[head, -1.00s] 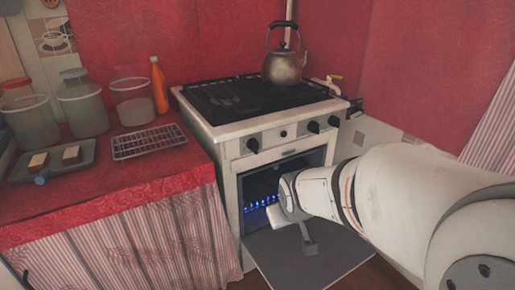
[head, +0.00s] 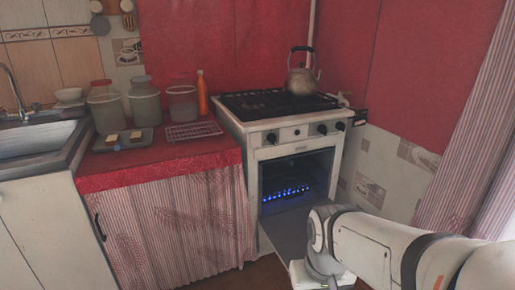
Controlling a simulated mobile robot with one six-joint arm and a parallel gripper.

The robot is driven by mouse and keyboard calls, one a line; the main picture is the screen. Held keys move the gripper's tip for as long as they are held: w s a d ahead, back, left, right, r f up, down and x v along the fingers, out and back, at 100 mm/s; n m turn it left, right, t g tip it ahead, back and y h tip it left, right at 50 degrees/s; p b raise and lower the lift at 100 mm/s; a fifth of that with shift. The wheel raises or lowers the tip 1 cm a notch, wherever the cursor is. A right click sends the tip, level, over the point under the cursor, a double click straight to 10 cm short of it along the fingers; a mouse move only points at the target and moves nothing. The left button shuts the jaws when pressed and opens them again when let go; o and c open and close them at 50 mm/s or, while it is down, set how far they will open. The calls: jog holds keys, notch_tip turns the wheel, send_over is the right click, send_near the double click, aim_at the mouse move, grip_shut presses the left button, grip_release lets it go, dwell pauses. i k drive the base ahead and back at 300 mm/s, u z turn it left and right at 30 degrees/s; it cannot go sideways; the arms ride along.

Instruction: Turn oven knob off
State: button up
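The white stove (head: 252,158) has a front panel with a dark knob (head: 271,138) at the left and two more knobs, (head: 322,129) and (head: 340,126), at the right. A small round part sits between them. I cannot tell which one is the oven knob. The oven door (head: 285,235) hangs open, and a row of blue flames (head: 287,192) burns inside the oven. My gripper (head: 322,280) is low at the bottom edge of the head view, in front of the open door and well below the knobs. Its fingers are mostly hidden or cut off.
A metal kettle (head: 302,82) stands on the dark hob (head: 262,104). Left of the stove, the red counter (head: 205,150) holds a wire rack (head: 194,131), jars, an orange bottle (head: 202,93) and a tray (head: 108,141). A sink (head: 40,137) is at far left.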

aim_at(271, 137)
jog(key=z, duration=0.35)
jog(key=k, duration=0.1)
jog(key=u, duration=1.25)
jog(key=i, duration=1.3)
jog(key=z, duration=0.95)
